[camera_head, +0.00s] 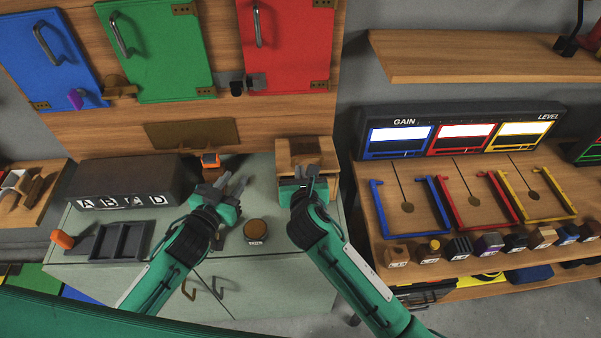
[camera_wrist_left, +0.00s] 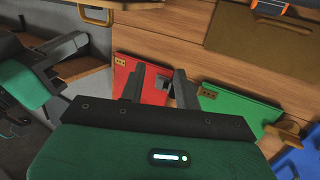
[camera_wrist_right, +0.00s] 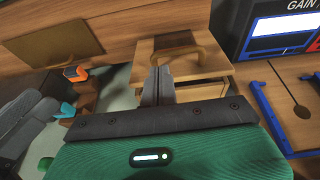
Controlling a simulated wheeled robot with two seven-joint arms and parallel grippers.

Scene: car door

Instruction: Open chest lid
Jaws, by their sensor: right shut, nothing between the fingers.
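A small light-wood chest (camera_head: 325,158) stands at the back right of the grey-green cabinet top. In the right wrist view the chest (camera_wrist_right: 218,68) has a brown arched handle (camera_wrist_right: 190,52) on its lid, which looks down. My right gripper (camera_head: 304,172) is shut and empty, just in front of the chest. Its fingertips (camera_wrist_right: 158,72) overlap the chest below the handle in the right wrist view; whether they touch it I cannot tell. My left gripper (camera_head: 236,184) is open and empty, left of the chest. Its two fingers (camera_wrist_left: 158,82) stand apart in the left wrist view.
A dark box lettered A B C D (camera_head: 125,180) and a dark divided tray (camera_head: 120,240) are at left. A round brown-topped button (camera_head: 256,229) sits between my arms. Coloured doors (camera_head: 155,50) hang above. A shelf with coloured frames (camera_head: 470,200) stands right.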

